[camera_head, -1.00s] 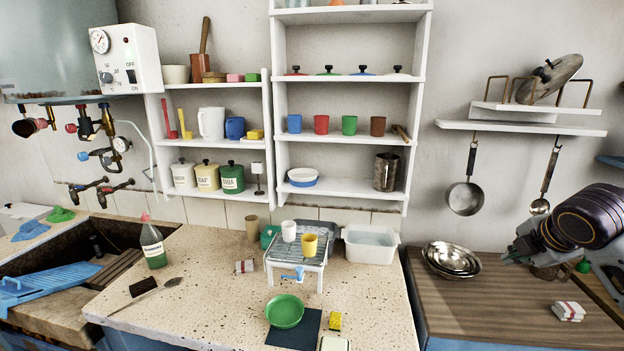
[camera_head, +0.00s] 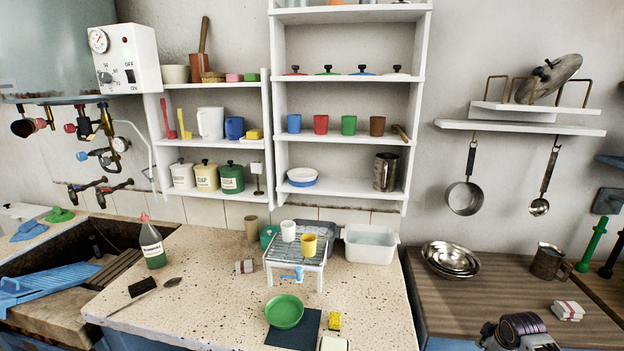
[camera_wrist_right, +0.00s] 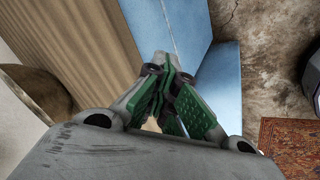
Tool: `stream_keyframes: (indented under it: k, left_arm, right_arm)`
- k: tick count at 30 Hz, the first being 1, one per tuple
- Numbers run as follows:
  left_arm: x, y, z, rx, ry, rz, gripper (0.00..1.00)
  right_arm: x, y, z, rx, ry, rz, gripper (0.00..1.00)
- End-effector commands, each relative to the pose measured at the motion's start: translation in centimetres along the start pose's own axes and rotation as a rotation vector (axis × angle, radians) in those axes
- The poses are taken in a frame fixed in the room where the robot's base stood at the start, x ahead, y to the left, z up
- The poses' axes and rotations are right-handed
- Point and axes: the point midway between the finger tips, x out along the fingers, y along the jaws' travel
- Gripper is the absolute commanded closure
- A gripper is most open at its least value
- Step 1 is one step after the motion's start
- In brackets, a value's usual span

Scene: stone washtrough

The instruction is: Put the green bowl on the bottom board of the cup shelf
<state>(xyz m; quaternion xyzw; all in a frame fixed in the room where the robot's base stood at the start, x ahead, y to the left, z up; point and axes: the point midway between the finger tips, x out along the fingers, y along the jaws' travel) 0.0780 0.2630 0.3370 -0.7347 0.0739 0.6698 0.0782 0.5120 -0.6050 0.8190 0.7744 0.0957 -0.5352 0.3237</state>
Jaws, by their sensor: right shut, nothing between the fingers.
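The green bowl (camera_head: 284,311) stands upright on the stone worktop, partly over the left part of a dark mat (camera_head: 297,334). The cup shelf is the tall white shelf on the wall; its bottom board (camera_head: 345,188) bears a stack of a white and a blue dish (camera_head: 303,177) at left and a metal jug (camera_head: 386,171) at right, with bare board between them. My right gripper (camera_wrist_right: 175,92) is shut and empty, low beside the wooden counter's edge and blue cabinet front. Part of my right arm shows at the head view's bottom right, far from the bowl. My left gripper is not in view.
A small rack (camera_head: 296,255) with a white cup and a yellow cup stands behind the bowl. A white basin (camera_head: 370,244) stands under the shelf. Metal bowls (camera_head: 451,260) and a pitcher (camera_head: 547,261) stand on the wooden counter.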

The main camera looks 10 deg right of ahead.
Motion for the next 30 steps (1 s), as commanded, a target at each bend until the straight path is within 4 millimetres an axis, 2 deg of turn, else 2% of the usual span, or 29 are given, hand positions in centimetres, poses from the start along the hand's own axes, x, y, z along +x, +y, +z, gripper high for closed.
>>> stream_keyframes:
  k: [1, 6, 11, 15, 24, 30]
  left_arm:
    - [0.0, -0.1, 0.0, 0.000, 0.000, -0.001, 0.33]
    - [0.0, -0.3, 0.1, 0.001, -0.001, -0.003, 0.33]
    - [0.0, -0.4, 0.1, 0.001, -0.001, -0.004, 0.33]
    - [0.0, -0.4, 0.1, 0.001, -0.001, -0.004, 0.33]
    - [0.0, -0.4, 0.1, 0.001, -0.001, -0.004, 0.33]
    - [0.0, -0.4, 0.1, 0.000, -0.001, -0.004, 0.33]
  right_arm:
    - [1.9, -1.5, 0.9, 0.027, -0.012, -0.013, 1.00]
    - [7.0, -6.2, 3.6, 0.113, -0.048, -0.037, 1.00]
    - [11.2, -11.2, 6.1, 0.177, -0.080, -0.057, 1.00]
    - [14.4, -16.0, 8.3, 0.226, -0.108, -0.076, 1.00]
    - [19.3, -27.3, 12.8, 0.303, -0.161, -0.115, 1.00]
    - [21.2, -35.5, 15.5, 0.339, -0.188, -0.147, 1.00]
